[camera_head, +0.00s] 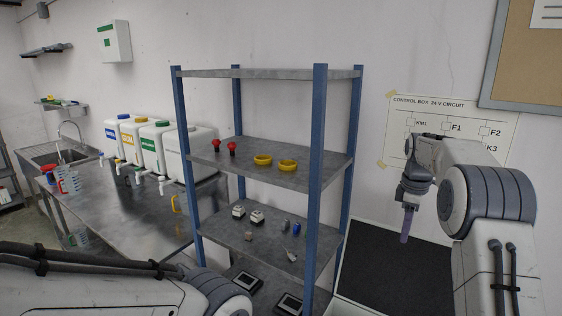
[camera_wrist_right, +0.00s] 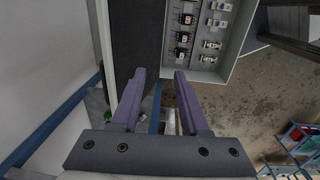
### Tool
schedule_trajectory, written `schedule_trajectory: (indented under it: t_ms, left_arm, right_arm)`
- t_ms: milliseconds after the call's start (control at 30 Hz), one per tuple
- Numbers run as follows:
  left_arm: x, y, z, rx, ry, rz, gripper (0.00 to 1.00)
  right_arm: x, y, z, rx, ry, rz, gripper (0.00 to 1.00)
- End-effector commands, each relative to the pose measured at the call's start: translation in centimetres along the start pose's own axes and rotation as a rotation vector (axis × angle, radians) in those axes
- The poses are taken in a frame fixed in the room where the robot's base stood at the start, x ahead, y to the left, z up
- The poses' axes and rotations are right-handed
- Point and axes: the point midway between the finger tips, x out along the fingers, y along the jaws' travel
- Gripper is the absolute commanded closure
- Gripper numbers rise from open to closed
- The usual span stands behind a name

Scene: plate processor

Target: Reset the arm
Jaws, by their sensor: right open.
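My right arm comes in at the right of the head view, with its gripper (camera_head: 405,222) pointing down in front of the wall and a dark panel. In the right wrist view the two purple fingers of this gripper (camera_wrist_right: 160,74) stand apart with nothing between them. My left arm crosses the bottom left of the head view. Its gripper is out of the picture.
A blue-posted metal shelf (camera_head: 265,74) stands in the middle, holding yellow rings (camera_head: 287,166) and small parts. A steel table (camera_head: 140,215) with white canisters is at left. The right wrist view shows an open control box (camera_wrist_right: 235,50) beyond the fingers.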

Motion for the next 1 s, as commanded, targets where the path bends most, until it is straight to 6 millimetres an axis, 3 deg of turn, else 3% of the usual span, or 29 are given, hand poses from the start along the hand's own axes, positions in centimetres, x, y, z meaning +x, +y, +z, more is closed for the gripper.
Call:
schedule_trajectory:
  t_ms: [367, 567, 667, 767, 867, 1000]
  left_arm:
    - [2.0, -0.1, 0.1, -0.001, 0.0, 0.0, 0.5]
    - [3.8, -0.3, 0.2, -0.001, 0.0, 0.0, 0.5]
    - [5.0, -0.4, 0.3, -0.002, 0.0, 0.0, 0.5]
    - [6.6, -0.5, 0.4, -0.002, 0.0, 0.0, 0.5]
    - [8.8, -0.6, 0.5, -0.003, 0.0, 0.0, 0.5]
    - [11.6, -0.8, 0.6, -0.004, 0.0, 0.0, 0.5]
  right_arm:
    - [0.6, -5.3, -6.1, 0.012, 0.02, -0.006, 0.55]
    - [1.5, -10.7, -9.2, 0.046, 0.034, -0.016, 0.55]
    - [2.1, -14.5, -10.7, 0.071, 0.044, -0.023, 0.55]
    - [3.3, -19.6, -12.1, 0.101, 0.054, -0.035, 0.55]
    - [5.2, -26.4, -12.6, 0.144, 0.065, -0.05, 0.55]
    - [8.8, -36.2, -11.0, 0.215, 0.072, -0.079, 0.55]
